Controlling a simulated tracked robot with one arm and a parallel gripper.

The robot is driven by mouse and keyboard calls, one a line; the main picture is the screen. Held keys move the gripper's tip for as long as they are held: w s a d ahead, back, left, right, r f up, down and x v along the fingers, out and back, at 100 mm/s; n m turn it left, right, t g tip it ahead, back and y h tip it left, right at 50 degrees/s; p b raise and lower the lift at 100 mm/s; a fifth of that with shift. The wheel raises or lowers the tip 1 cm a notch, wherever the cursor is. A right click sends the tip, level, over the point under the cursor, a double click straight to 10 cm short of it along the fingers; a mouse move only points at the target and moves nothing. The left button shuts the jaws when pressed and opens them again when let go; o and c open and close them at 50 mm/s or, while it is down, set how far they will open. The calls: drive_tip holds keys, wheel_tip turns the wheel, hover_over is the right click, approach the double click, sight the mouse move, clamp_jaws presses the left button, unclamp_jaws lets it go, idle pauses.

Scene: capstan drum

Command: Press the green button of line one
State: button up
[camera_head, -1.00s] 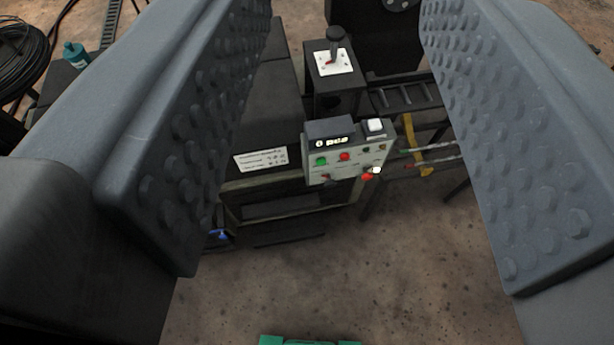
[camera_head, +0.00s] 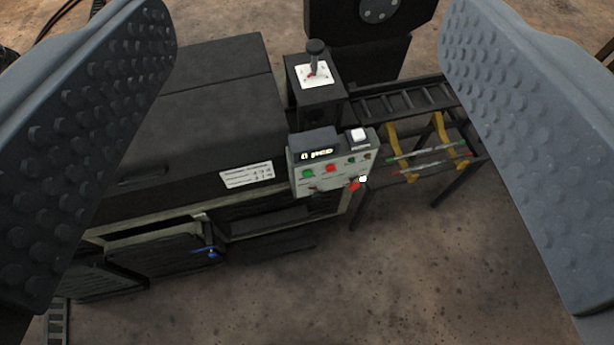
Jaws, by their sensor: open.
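A small light-grey control box (camera_head: 334,179) with a lit display (camera_head: 317,155) is mounted at the right end of a dark cabinet. A green button (camera_head: 308,174) sits at the left of its face, with a red button (camera_head: 327,168) just right of it. Another green spot, too small to make out, is near the right edge of the face. My gripper (camera_head: 310,150) is open, its two studded grey jaws wide at the left and right of the view. The box shows between them, farther off. Nothing is between the jaws, and neither touches the box.
A joystick on a white plate (camera_head: 314,74) stands on a black post behind the box. A dark cabinet (camera_head: 200,120) with a paper label (camera_head: 246,175) extends left. A ladder-like rack (camera_head: 405,100) with coloured rods stands right. The floor (camera_head: 330,275) in front is bare.

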drive_tip(key=shift+w+f, duration=0.1)
drive_tip(key=shift+f, duration=0.05)
drive_tip(key=c, duration=0.5)
drive_tip(key=shift+m+y, duration=0.3)
drive_tip(key=w+f, duration=0.1)
drive_tip(key=w+f+b, duration=0.1)
drive_tip(key=f, duration=0.1)
drive_tip(key=shift+w+f, duration=0.1)
drive_tip(key=shift+f, duration=0.1)
clamp_jaws()
drive_tip(key=w+f+m+g+y+b, duration=0.15)
drive_tip(key=w+f, duration=0.35)
drive_tip(key=f, duration=0.5)
drive_tip(key=w+f+m+g+b, duration=0.1)
drive_tip(key=w+f+m+b, duration=0.25)
drive_tip(key=f, duration=0.55)
drive_tip(key=w+f+m+g+y+b, duration=0.15)
drive_tip(key=w+f, duration=0.35)
drive_tip(key=f, duration=0.5)
drive_tip(key=w+d+f+m+b, duration=0.1)
drive_tip(key=f+m+b, duration=0.1)
drive_tip(key=f, duration=0.8)
drive_tip(key=w+d+f+m+g+b, duration=0.1)
drive_tip(key=f+m+b, duration=0.1)
drive_tip(key=f, duration=0.8)
drive_tip(key=w+d+f+m+g+h+b, duration=0.1)
drive_tip(key=f+m, duration=0.3)
drive_tip(key=f, duration=0.6)
drive_tip(key=shift+d+b, duration=0.5)
drive_tip(key=shift+b, duration=0.25)
